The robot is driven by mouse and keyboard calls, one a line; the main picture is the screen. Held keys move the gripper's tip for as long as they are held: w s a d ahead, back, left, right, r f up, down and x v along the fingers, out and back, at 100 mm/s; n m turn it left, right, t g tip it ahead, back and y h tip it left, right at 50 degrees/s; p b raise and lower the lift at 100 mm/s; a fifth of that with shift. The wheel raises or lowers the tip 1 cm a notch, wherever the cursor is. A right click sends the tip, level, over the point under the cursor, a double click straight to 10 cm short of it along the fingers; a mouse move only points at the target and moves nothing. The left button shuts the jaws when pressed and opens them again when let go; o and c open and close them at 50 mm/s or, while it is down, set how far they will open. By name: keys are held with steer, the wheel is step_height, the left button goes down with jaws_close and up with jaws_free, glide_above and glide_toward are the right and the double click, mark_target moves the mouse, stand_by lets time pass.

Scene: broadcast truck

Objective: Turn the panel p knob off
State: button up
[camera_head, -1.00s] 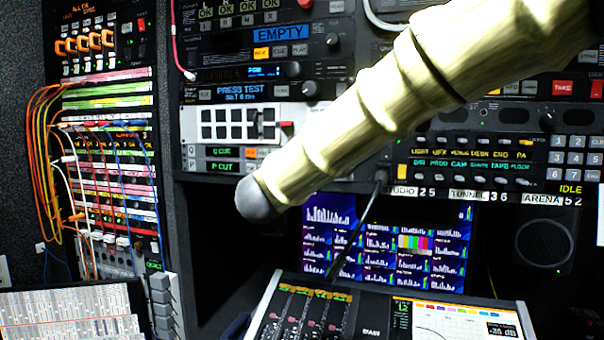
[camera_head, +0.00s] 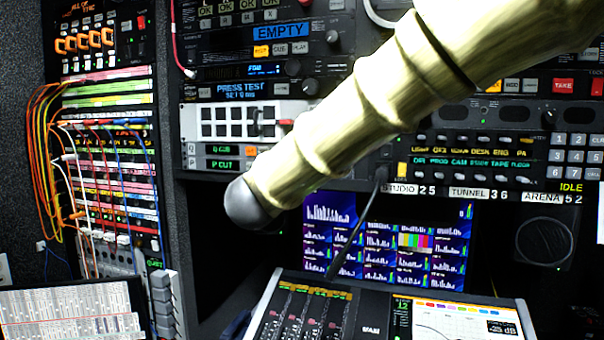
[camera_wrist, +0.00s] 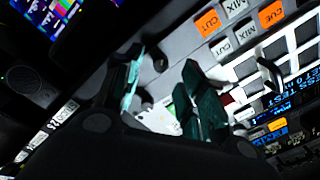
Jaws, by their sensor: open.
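In the head view the panel P strip (camera_head: 222,164) shows a lit green "P CUT" display at the left of the rack, under the similar panel Q strip. Its right part is hidden behind my pale arm. In the wrist view my gripper (camera_wrist: 168,95) is open, its dark fingers close to the rack face. A small dark round knob (camera_wrist: 160,60) sits on the grey face near the left finger; I cannot tell whether it belongs to panel P. My gripper is hidden in the head view.
A white panel with black square windows (camera_head: 237,122) is directly above panels Q and P. A mixing console (camera_head: 310,315) stands below, with monitors (camera_head: 385,240) behind it. A patch bay with looping cables (camera_head: 100,170) is at left. Dark open space lies under the panels.

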steer(key=v, duration=0.8)
steer(key=shift+s, duration=0.4)
steer(key=shift+a, duration=0.1)
